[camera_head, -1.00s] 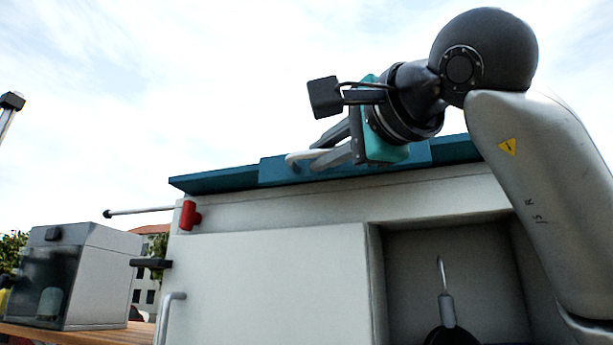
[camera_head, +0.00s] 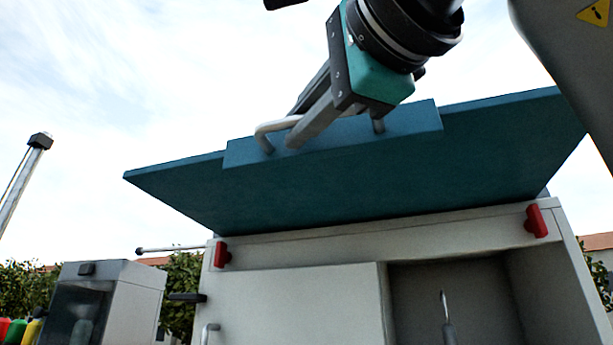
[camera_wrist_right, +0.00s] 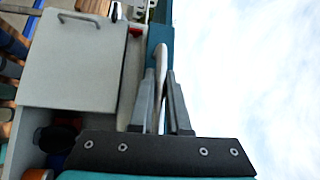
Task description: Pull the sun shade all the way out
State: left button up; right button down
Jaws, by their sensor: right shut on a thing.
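The sun shade (camera_head: 350,180) is a flat teal panel that juts out over the top of the white cabinet, its underside facing me in the head view. A thicker teal front strip (camera_head: 410,122) carries a pale bar handle (camera_head: 267,138). My right gripper (camera_head: 303,137) is shut on this handle from above. The right wrist view shows the handle (camera_wrist_right: 161,62) between its two fingers (camera_wrist_right: 162,103). The teal shade edge (camera_wrist_right: 160,35) shows just beyond. My left gripper is in neither view.
The white cabinet (camera_head: 290,300) below has a closed door panel and an open niche at right with a hanging utensil (camera_head: 447,318). Red brackets (camera_head: 222,254) sit at its upper corners. A grey box (camera_head: 135,290) stands at left. Open sky lies above.

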jog(key=shift+s+a+f, duration=0.1)
jog(key=shift+a, duration=0.05)
jog(key=c, duration=1.3)
grip_release()
jog(key=o, duration=0.3)
jog(key=shift+s, duration=0.2)
jog(key=shift+o, duration=0.5)
jog(key=shift+w, duration=0.15)
jog(key=b+v, duration=0.3)
jog(key=v, duration=1.2)
jog(key=shift+d, duration=0.2)
